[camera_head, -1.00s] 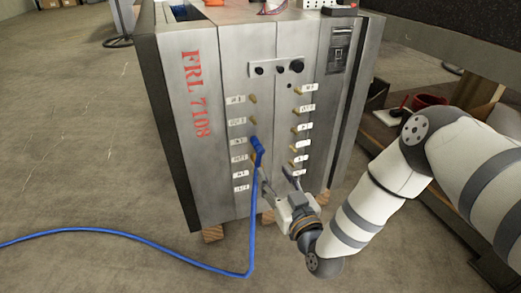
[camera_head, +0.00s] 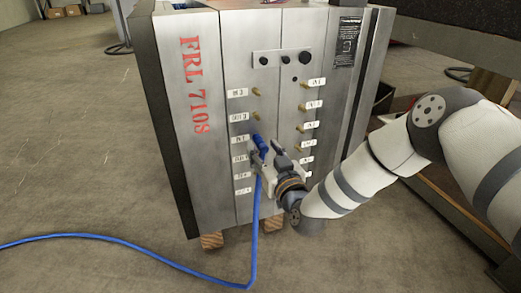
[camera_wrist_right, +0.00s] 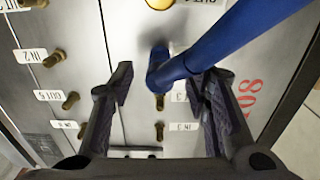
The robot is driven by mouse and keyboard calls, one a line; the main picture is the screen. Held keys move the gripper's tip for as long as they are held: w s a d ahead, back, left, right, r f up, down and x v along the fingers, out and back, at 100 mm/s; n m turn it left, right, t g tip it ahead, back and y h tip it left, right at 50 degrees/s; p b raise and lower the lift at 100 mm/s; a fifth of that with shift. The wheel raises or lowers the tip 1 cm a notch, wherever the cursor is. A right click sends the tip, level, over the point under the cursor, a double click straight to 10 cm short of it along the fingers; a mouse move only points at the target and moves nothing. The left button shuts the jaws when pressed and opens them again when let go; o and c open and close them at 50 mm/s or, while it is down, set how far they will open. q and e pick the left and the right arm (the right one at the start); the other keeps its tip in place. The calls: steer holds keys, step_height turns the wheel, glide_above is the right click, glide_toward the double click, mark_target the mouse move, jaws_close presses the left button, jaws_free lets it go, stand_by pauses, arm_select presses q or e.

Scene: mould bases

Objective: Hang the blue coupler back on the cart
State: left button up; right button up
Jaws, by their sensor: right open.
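The blue coupler (camera_head: 260,142) sits on a brass nipple in the left column of the steel mould base (camera_head: 216,190). A blue hose (camera_head: 256,215) hangs from it to the floor and runs off left. My right gripper (camera_head: 268,154) is at the coupler, open. In the right wrist view the blue coupler (camera_wrist_right: 157,72) lies between the spread fingers of the right gripper (camera_wrist_right: 160,88), with a gap on the left; the hose passes close to the right finger, and I cannot tell whether they touch. My left gripper is not in view. I cannot make out the cart.
Several bare brass nipples with white labels (camera_head: 313,104) surround the coupler on the mould base face. The base rests on wooden blocks (camera_head: 212,241). A dark bench or rack (camera_head: 455,45) stands at the right.

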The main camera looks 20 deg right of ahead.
mark_target(265, 150)
steer(key=shift+c, duration=0.5)
jaws_close()
steer(key=shift+s, duration=0.15)
steer(key=shift+s+p, duration=1.05)
steer(key=shift+s, duration=0.3)
steer(key=shift+s+d+p, duration=0.1)
steer(key=shift+s+p, duration=0.6)
steer(key=shift+s, duration=0.35)
